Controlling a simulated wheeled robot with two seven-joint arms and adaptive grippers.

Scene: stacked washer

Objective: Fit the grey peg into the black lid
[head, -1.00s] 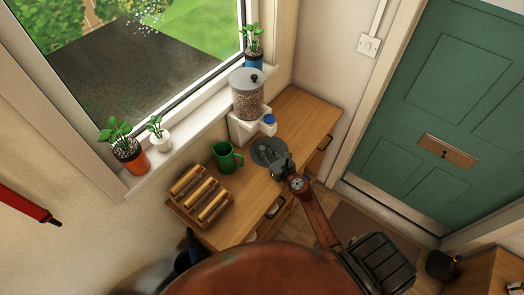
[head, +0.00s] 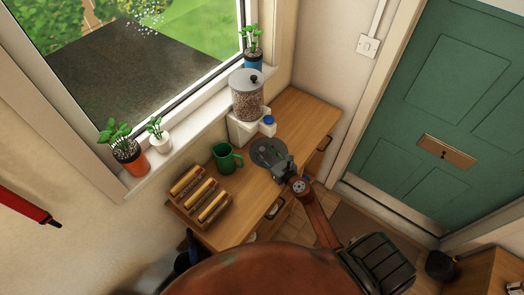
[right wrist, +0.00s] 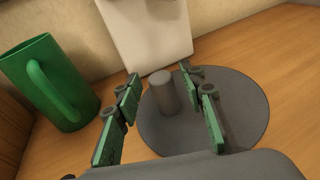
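The black lid (right wrist: 240,112) shows as a flat dark grey disc lying on the wooden worktop. It also shows in the head view (head: 259,147), partly covered by my gripper. The grey peg (right wrist: 163,95) stands roughly upright over the disc, left of its middle in the right wrist view. Whether its foot is seated in a hole cannot be told. My right gripper (right wrist: 164,88) is open, its green-padded fingers on either side of the peg with visible gaps. In the head view my right gripper (head: 271,159) is over the disc. My left gripper is not in view.
A green mug (head: 224,156) stands left of the disc, and a wooden rack (head: 200,196) is farther left. A filled dispenser (head: 247,98) on a white base stands behind, with a blue-capped item (head: 269,121) beside it. The worktop's right end (head: 307,112) is clear.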

